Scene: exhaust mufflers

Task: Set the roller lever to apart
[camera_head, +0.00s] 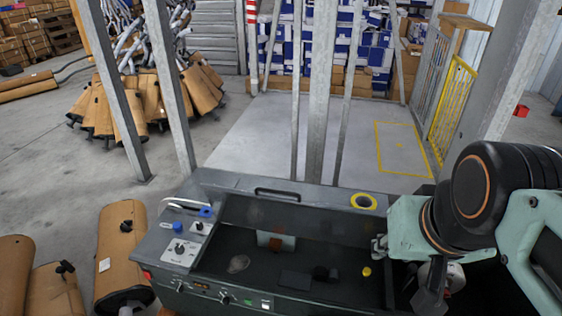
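A dark grey machine (237,180) with an open trough stands in front of me. On the left end of its top is a control panel with a bent silver handle (184,203), a blue knob (178,226) and a small dark switch on a light plate (179,248). I cannot tell for sure which of these is the roller lever, and I cannot read its setting. My gripper (432,284) hangs at the lower right, by the machine's right end, far from the left panel. It is partly hidden by my arm, and its fingers are not clear.
A yellow ring (364,201) sits on the machine's back right rim. Grey posts (320,100) stand behind the machine. Brown mufflers (122,250) stand at the left. Blue and white boxes (330,45) are stacked at the back, beyond clear floor.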

